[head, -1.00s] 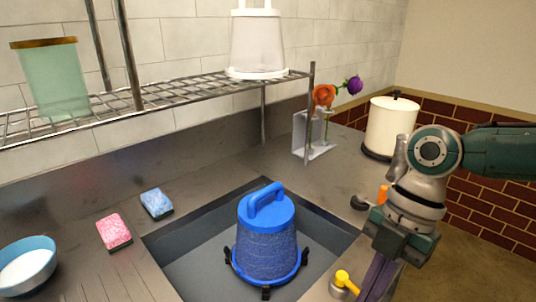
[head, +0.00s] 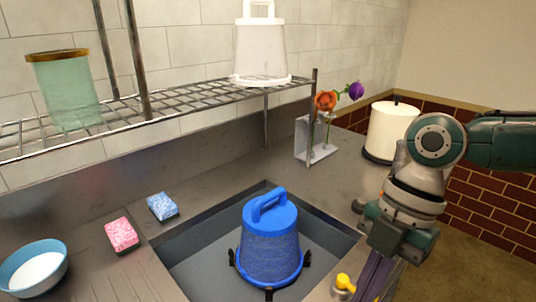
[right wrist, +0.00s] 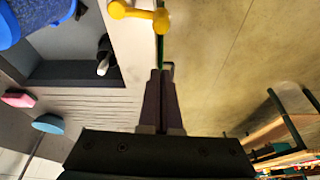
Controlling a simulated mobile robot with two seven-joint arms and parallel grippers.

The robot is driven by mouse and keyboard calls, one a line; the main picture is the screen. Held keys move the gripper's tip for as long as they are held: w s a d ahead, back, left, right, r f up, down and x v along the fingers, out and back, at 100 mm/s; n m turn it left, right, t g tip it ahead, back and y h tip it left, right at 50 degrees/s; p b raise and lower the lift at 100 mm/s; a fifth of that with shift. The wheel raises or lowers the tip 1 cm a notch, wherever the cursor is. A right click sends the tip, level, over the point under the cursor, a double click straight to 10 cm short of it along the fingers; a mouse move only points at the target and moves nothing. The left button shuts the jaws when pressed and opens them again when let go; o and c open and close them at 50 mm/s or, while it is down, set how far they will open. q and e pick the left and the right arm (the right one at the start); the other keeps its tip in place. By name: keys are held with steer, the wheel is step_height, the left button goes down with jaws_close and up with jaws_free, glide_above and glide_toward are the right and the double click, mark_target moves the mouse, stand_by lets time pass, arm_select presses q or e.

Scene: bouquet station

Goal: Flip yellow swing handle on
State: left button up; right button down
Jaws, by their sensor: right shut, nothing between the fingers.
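The yellow swing handle (head: 345,282) sits on a round metal base at the counter's front edge, right of the sink. In the right wrist view the handle (right wrist: 138,14) is a yellow bar with rounded ends at the top, just beyond the fingertips. My right gripper (head: 372,284) points down beside the handle, to its right in the head view. Its fingers (right wrist: 161,74) are together and empty, apart from the handle in the wrist view. My left gripper is in no view.
A blue lidded container (head: 270,240) stands in the sink (head: 190,245). Sponges (head: 122,236) and a bowl (head: 35,268) lie left. A wire shelf (head: 170,108) hangs behind. A flower holder (head: 314,140) and white canister (head: 391,130) stand at the back right.

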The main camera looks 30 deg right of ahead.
steer(key=v, duration=0.6)
stand_by(0.4)
